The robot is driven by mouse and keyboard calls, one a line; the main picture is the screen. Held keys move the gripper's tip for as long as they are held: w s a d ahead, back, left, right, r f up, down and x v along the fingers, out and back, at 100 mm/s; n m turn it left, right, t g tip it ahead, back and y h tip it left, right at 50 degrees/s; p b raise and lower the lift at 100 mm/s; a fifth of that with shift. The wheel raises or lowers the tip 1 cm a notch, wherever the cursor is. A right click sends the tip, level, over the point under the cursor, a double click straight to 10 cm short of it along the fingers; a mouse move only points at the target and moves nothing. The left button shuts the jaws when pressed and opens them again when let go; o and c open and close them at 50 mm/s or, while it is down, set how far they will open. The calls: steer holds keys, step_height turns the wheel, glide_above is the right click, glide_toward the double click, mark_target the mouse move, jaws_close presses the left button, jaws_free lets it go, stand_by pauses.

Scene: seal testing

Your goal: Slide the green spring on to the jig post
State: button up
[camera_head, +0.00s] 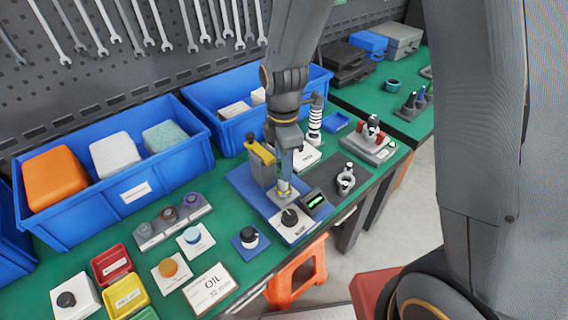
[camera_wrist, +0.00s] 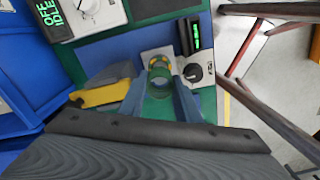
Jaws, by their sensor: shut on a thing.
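The green spring (camera_wrist: 160,82) sits between the two blue-grey fingers of my gripper (camera_wrist: 160,92) in the wrist view. My gripper is shut on it. In the head view my gripper (camera_head: 285,187) points down over the small jig with a brass-yellow part (camera_head: 284,194). That brass part (camera_wrist: 158,62) also shows just beyond the spring in the wrist view, on a light plate. The post itself is mostly hidden by the spring and fingers. I cannot tell whether the spring is around the post or only above it.
A yellow-topped block (camera_head: 261,153) stands close at the left of my gripper. A black knob (camera_head: 290,217) and a green-lit display (camera_head: 313,199) are close in front. Blue bins (camera_head: 196,155) line the back. A black clamp stand (camera_head: 346,180) is to the right.

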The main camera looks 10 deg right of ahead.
steer(key=o, duration=1.2)
steer(key=shift+c, duration=0.2)
step_height(320, 180, up, 7)
steer(key=p, duration=0.5)
steer(key=shift+p, duration=0.35)
